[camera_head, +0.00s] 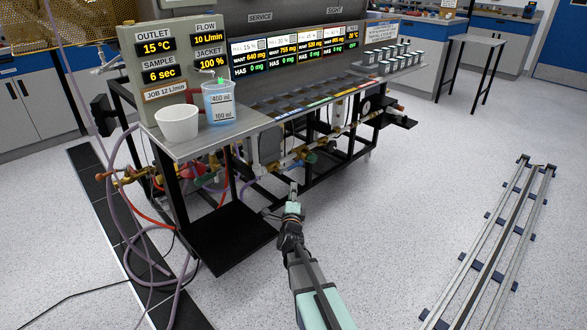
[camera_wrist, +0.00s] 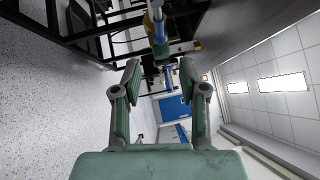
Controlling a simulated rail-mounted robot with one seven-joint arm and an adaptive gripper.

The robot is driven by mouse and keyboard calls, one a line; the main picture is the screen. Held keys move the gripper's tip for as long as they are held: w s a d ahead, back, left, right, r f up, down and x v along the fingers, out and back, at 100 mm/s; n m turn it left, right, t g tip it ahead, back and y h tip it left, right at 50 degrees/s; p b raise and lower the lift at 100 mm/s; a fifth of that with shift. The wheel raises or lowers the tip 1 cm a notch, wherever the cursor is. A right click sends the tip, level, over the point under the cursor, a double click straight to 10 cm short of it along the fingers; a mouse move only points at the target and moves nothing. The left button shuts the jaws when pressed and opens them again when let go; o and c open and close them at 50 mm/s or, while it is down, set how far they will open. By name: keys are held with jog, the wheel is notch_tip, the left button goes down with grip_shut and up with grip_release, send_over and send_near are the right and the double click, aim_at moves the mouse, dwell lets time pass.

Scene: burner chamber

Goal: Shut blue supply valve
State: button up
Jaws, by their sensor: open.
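My gripper (camera_head: 293,190) is at the front of the bench frame, in front of brass pipework (camera_head: 290,162) under the bench top. In the wrist view, my gripper (camera_wrist: 159,68) is open, with nothing between its two fingers. Ahead of the fingertips there is a brass fitting (camera_wrist: 149,24) with a blue part (camera_wrist: 158,14) and a green part (camera_wrist: 163,52) close by. They appear apart from the fingers. A green fitting (camera_head: 310,157) also shows on the pipework in the head view. I cannot tell for certain which part is the blue supply valve's handle.
A white cup (camera_head: 177,122) and a blue-filled beaker (camera_head: 219,104) stand on the side shelf (camera_head: 190,147). A low black platform (camera_head: 220,238) and black frame legs are left of my arm. Purple hoses hang at the left. Floor to the right is clear up to the rails (camera_head: 495,240).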

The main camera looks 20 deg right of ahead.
aim_at(294, 165)
jog(key=b+x, duration=0.1)
jog(key=x, duration=1.3)
jog(key=shift+w+b, duration=0.3)
grip_shut()
